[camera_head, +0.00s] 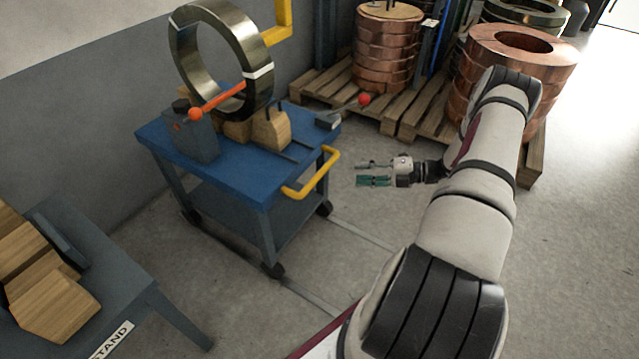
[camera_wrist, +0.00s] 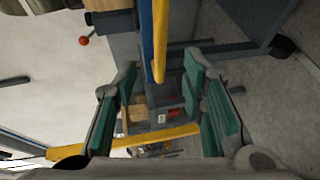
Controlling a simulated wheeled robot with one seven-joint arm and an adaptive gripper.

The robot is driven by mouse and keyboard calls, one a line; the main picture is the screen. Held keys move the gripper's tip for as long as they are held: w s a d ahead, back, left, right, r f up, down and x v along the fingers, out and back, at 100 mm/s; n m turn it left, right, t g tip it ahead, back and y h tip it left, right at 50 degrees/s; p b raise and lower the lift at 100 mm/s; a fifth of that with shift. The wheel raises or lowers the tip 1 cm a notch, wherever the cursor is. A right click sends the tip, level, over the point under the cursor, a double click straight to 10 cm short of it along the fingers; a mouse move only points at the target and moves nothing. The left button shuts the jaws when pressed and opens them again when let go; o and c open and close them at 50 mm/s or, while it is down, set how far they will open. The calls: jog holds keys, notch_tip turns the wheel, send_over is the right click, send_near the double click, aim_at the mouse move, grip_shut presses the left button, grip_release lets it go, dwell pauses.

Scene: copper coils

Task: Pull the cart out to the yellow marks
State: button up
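The cart has a blue top (camera_head: 168,138) and grey legs on casters, and stands left of centre in the head view. Its yellow handle (camera_head: 318,180) sticks out from its right side. My gripper (camera_head: 360,172) is to the right of the handle, apart from it, with its green fingers spread and nothing between them. In the wrist view the handle (camera_wrist: 160,45) runs between the directions of the two open fingers (camera_wrist: 163,72). A big steel coil (camera_head: 185,55) stands upright on the cart in wooden cradle blocks (camera_head: 272,130). I cannot make out yellow floor marks.
Pallets (camera_head: 408,125) with copper coils (camera_head: 385,45) stand behind and right of the cart. A grey stand (camera_head: 135,300) with wooden blocks is at the lower left. Open floor lies at the right.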

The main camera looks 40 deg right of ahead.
aim_at(319, 175)
jog(key=b+x, duration=0.2)
jog(key=x, duration=1.1)
jog(key=shift+w+a+f, duration=0.1)
jog(key=shift+w+a, duration=0.15)
grip_shut()
